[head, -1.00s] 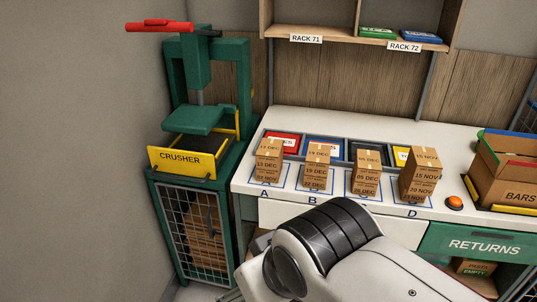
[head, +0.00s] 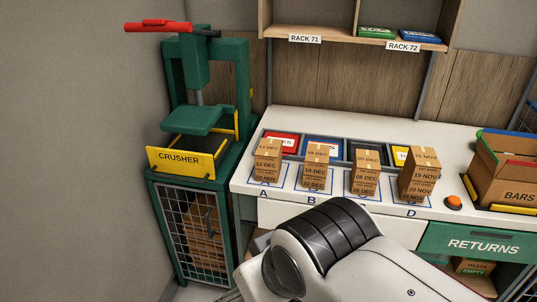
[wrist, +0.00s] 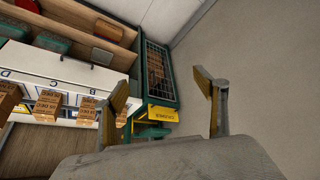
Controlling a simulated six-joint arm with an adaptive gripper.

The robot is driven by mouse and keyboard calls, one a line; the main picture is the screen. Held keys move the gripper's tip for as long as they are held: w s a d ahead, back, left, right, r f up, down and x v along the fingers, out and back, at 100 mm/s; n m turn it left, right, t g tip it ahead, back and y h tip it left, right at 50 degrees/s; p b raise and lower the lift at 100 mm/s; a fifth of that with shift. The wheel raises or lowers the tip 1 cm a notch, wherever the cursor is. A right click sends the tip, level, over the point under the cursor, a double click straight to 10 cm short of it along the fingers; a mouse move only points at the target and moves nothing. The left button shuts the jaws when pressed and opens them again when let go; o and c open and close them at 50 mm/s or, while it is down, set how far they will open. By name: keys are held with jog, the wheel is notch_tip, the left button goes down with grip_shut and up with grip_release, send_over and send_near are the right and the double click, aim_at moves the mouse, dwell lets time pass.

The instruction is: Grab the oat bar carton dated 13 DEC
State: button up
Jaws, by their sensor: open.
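Brown cartons with printed dates stand in stacks on the white counter in the head view. In stack A (head: 266,163), one carton seems to read 13 DEC, with small print above and 03 NOV below. Stack B (head: 315,167) shows other DEC dates, stack C (head: 365,171) seems to show DEC dates, and stack D (head: 418,175) shows NOV dates. My gripper (wrist: 160,80) is open and empty in the wrist view, its two fingers wide apart. The stacks show beyond and left of it, upside down. My gripper is hidden in the head view.
A green crusher (head: 200,120) with a yellow front stands left of the counter. Coloured bins (head: 323,147) lie behind the stacks. An orange button (head: 453,202), a BARS box (head: 510,175) and a green RETURNS drawer (head: 480,243) are to the right. A rack shelf (head: 350,39) hangs above.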

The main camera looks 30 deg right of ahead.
aim_at(266, 156)
jog(key=shift+w, duration=0.15)
jog(key=w+d+r+m+t+h, duration=0.1)
jog(key=w+d+m+t, duration=0.15)
jog(key=w, duration=1.25)
jog(key=w+d+m+t, duration=0.1)
jog(key=w+d+t, duration=0.2)
jog(key=w, duration=1.2)
jog(key=w+d+f+m+h, duration=0.1)
jog(key=w+d+f+h, duration=0.2)
jog(key=d, duration=0.3)
jog(key=w+d+f+m+t+h, duration=0.1)
jog(key=w+d+f+m+h, duration=0.1)
jog(key=w+d+f+h, duration=0.2)
jog(key=w+d+f+m+h, duration=0.2)
jog(key=w+d+f+h, duration=0.1)
jog(key=d, duration=0.7)
jog(key=shift+w+d+f+m+t, duration=0.15)
jog(key=shift+d+f+m+t, duration=0.1)
jog(key=shift+f, duration=0.35)
jog(key=shift+d+f+h, duration=0.1)
jog(key=shift+d+h, duration=0.3)
jog(key=shift+h, duration=0.4)
